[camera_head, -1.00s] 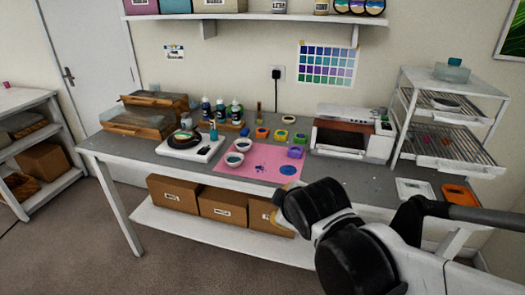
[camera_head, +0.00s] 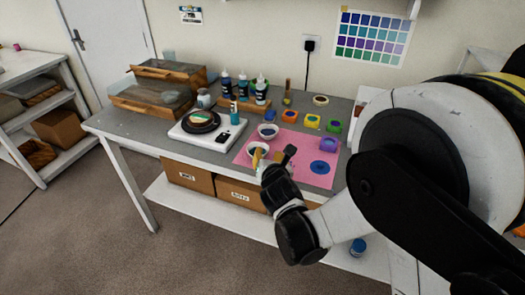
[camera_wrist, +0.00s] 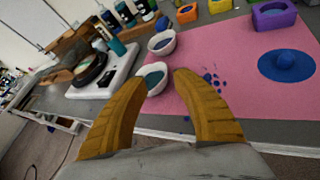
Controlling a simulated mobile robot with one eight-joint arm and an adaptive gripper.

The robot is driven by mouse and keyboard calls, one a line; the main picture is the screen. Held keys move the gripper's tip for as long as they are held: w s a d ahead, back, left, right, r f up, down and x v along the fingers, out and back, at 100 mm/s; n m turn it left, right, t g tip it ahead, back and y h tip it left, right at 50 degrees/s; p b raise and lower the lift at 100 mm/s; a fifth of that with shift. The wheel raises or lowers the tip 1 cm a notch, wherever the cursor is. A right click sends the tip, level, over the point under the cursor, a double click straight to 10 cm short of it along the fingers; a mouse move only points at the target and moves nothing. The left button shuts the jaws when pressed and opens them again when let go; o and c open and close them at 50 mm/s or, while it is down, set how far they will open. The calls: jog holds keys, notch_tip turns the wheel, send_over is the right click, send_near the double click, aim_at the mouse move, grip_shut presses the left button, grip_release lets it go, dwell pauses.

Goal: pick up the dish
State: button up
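Two small white dishes stand at the left edge of a pink mat (camera_head: 240,158). The near dish (camera_head: 253,147) has a dark teal inside and is partly hidden by my gripper (camera_head: 268,155) in the head view. In the wrist view the near dish (camera_wrist: 153,78) shows between and beyond my open gripper's fingertips (camera_wrist: 162,75). The far dish (camera_head: 268,131) stands just behind it and shows in the wrist view (camera_wrist: 162,42). My gripper is empty. I cannot tell whether it touches the near dish.
A white scale (camera_head: 205,138) with a round black item stands left of the mat. Bottles (camera_head: 243,87) stand behind. Coloured pots (camera_head: 312,121) and a purple block (camera_head: 328,145) are to the right. The mat's front is mostly clear, with blue spills.

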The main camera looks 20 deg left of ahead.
aim_at(267, 148)
jog(key=shift+x, duration=1.25)
jog(key=b+x, duration=0.1)
jog(key=x, duration=0.1)
jog(key=f+b+x, duration=0.1)
jog(key=x, duration=0.1)
jog(key=shift+w+d+b, duration=0.1)
jog(key=shift+d+b, duration=0.05)
jog(key=shift+b, duration=0.25)
jog(key=shift+w, duration=0.3)
grip_shut()
